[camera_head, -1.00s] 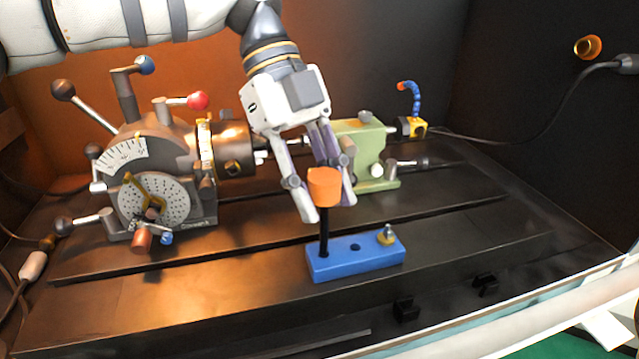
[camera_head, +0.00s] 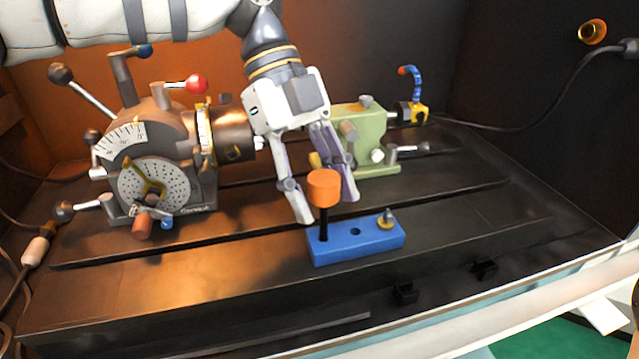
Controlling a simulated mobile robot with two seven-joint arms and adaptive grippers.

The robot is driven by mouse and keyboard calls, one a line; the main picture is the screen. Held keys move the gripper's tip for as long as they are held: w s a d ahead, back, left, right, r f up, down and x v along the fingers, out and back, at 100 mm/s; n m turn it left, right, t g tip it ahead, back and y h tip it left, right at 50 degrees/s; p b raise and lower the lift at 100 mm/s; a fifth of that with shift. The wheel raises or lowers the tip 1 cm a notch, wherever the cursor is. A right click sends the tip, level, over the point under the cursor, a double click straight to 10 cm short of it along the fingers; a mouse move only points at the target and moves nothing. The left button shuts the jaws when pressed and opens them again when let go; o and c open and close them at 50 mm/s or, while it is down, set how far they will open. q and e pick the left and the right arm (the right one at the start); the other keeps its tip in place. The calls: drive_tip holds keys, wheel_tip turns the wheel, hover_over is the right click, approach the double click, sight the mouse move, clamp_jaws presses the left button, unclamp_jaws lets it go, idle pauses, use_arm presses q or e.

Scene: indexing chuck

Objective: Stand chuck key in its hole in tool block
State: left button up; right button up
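The chuck key, which I take to be the tool with an orange cylindrical head (camera_head: 323,188) and black shaft, stands upright at the left end of the blue tool block (camera_head: 365,255). Its shaft goes down into the block's top there; the hole rim is hidden. My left gripper (camera_head: 326,205) comes down from above, with one finger on each side of the orange head. The fingers look spread, with the left fingertip slightly apart from the head; contact on the far side is hidden. My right gripper is not in view.
The tool block has an empty middle hole (camera_head: 355,231) and a small brass piece (camera_head: 386,219) at its right. A dividing head (camera_head: 150,185) with levers stands left, and a green tailstock (camera_head: 372,135) behind. The slotted table (camera_head: 470,220) is clear at right.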

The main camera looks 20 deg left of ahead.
use_arm(q)
wheel_tip(320, 180, up, 10)
drive_tip(key=shift+r, duration=0.1)
idle(0.5)
idle(0.4)
